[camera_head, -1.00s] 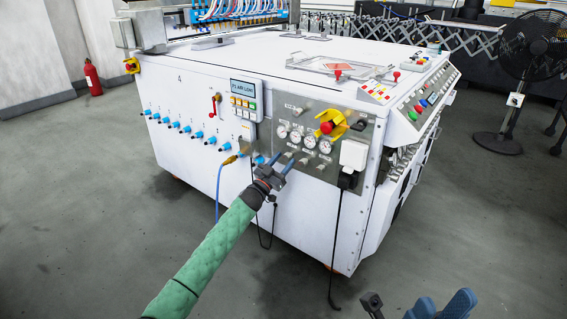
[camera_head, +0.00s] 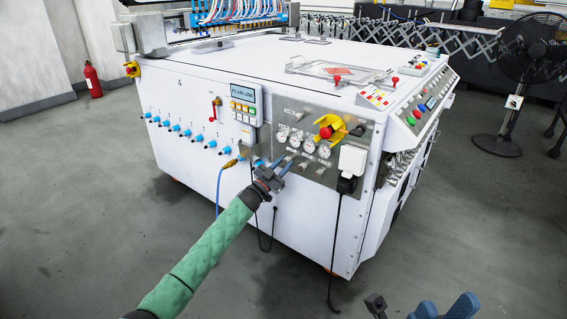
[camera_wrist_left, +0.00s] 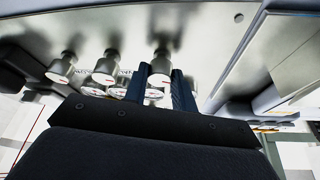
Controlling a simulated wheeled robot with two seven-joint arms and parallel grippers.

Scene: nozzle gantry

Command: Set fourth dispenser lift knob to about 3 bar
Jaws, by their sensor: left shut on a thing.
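The knob panel (camera_head: 322,128) is on the near face of the white machine, with a row of round gauges (camera_head: 309,146) above small metal knobs (camera_head: 304,165). My left gripper (camera_head: 273,161) is at the left end of this row. In the left wrist view its dark blue fingers (camera_wrist_left: 162,83) are shut on a metal knob (camera_wrist_left: 161,61), one finger on each side. Two other knobs (camera_wrist_left: 108,66) stand free beside it. The gauges there are partly hidden by the fingers, and their readings are too small to tell. My right gripper (camera_head: 446,303) is at the bottom edge, fingers apart, partly cut off.
A yellow and red switch (camera_head: 327,130) and a white box (camera_head: 352,158) with a hanging black cable are to the right. Blue fittings (camera_head: 196,135) and a blue hose (camera_head: 218,190) are to the left. Open floor lies in front; a black fan (camera_head: 527,55) stands at the right.

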